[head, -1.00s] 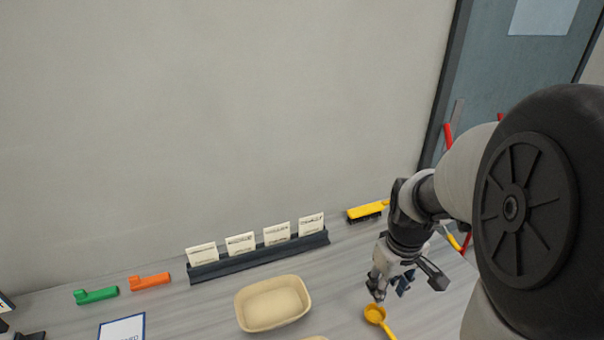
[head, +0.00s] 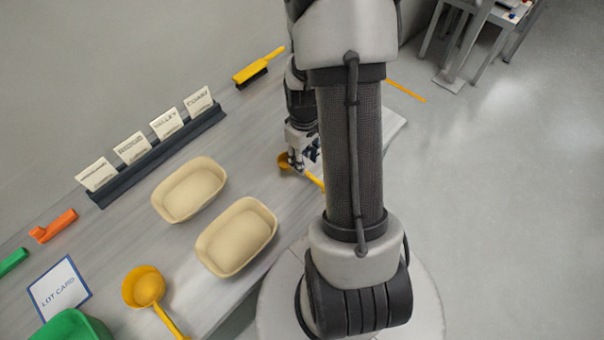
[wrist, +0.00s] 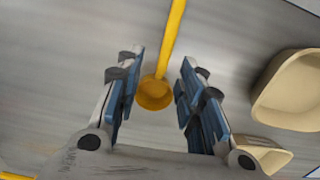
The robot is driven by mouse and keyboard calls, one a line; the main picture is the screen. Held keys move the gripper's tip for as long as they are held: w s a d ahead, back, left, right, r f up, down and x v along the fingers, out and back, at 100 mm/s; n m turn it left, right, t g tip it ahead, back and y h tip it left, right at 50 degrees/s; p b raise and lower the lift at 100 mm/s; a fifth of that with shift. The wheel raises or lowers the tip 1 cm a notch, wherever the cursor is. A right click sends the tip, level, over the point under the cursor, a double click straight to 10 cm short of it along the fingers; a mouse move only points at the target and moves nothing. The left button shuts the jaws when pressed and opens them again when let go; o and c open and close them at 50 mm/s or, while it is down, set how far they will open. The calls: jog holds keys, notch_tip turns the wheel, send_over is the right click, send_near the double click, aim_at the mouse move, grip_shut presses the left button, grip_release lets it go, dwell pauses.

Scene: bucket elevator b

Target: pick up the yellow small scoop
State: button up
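The yellow small scoop (head: 284,162) lies on the grey bench near its front edge, right of the beige tubs. In the head view its handle runs down and right, partly hidden by my arm. In the wrist view the scoop (wrist: 155,95) sits between my fingers, its handle running up and slightly right. My gripper (head: 297,160) is directly above the scoop. In the wrist view my gripper (wrist: 163,72) is open, with a clear gap on both sides of the scoop. I cannot tell exactly how high the fingertips are above it.
Two beige tubs (head: 159,205) (head: 205,250) stand left of the scoop. A larger yellow scoop (head: 130,290) lies beside the lot card (head: 60,290) and a green container (head: 75,326).

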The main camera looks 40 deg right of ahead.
jog(key=f+b, duration=0.1)
jog(key=f, duration=0.1)
jog(key=f+b, duration=0.1)
jog(key=f, duration=0.2)
jog(key=shift+s+a+f, duration=0.2)
jog(key=shift+f, duration=0.15)
jog(key=shift+r, duration=0.1)
grip_shut()
